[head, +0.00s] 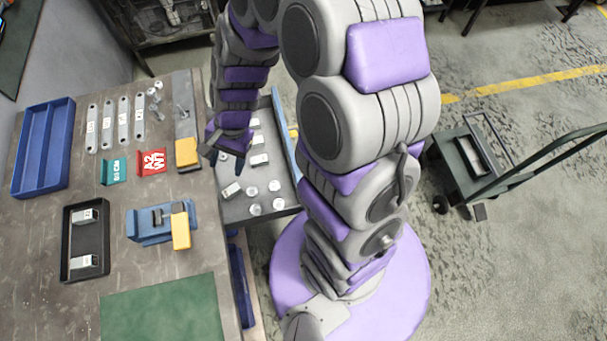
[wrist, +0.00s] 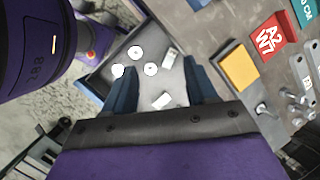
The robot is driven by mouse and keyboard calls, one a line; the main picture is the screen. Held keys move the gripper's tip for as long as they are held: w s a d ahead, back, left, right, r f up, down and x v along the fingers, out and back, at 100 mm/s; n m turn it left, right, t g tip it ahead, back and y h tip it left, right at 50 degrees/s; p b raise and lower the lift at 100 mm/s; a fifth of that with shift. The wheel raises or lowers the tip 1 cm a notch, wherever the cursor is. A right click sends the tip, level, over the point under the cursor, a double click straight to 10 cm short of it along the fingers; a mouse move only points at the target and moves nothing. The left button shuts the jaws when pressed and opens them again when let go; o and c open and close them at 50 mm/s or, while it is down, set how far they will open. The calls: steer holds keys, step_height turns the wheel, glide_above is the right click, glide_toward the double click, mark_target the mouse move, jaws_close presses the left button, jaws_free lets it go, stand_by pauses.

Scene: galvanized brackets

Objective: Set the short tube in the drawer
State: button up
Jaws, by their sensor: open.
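The open drawer (head: 236,210) juts from the right side of the workbench. It holds several short pale metal block-like pieces, one of them a short tube-like piece (head: 232,190) near its left side, and several round discs. Two similar silver pieces, one upper (head: 84,216) and one lower (head: 83,262), lie in a black tray (head: 66,240) on the bench. I cannot tell which piece is the short tube. My gripper (head: 226,160) is open above the drawer. In the wrist view my gripper (wrist: 157,68) has nothing between its fingers, and a pale piece (wrist: 162,101) lies below it.
A blue tray (head: 42,150), several flat metal strips (head: 108,125), a teal sign (head: 115,171), a red sign (head: 152,161) and a blue fixture with a yellow block (head: 181,232) occupy the bench. A green mat (head: 165,310) is clear. A cart (head: 480,165) stands on the floor at right.

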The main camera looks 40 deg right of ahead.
steer(key=s+d+r+n+h, duration=0.2)
steer(key=s+d+r+n, duration=0.2)
steer(key=s+r, duration=0.3)
steer(key=s+d+r+n+h, duration=0.2)
steer(key=s+d+r+n, duration=0.2)
steer(key=s, duration=0.9)
step_height(320, 180, up, 5)
steer(key=shift+d+f+n+g, duration=0.2)
steer(key=shift+d+n+g, duration=0.2)
steer(key=shift+n, duration=0.6)
steer(key=shift+w+f, duration=0.1)
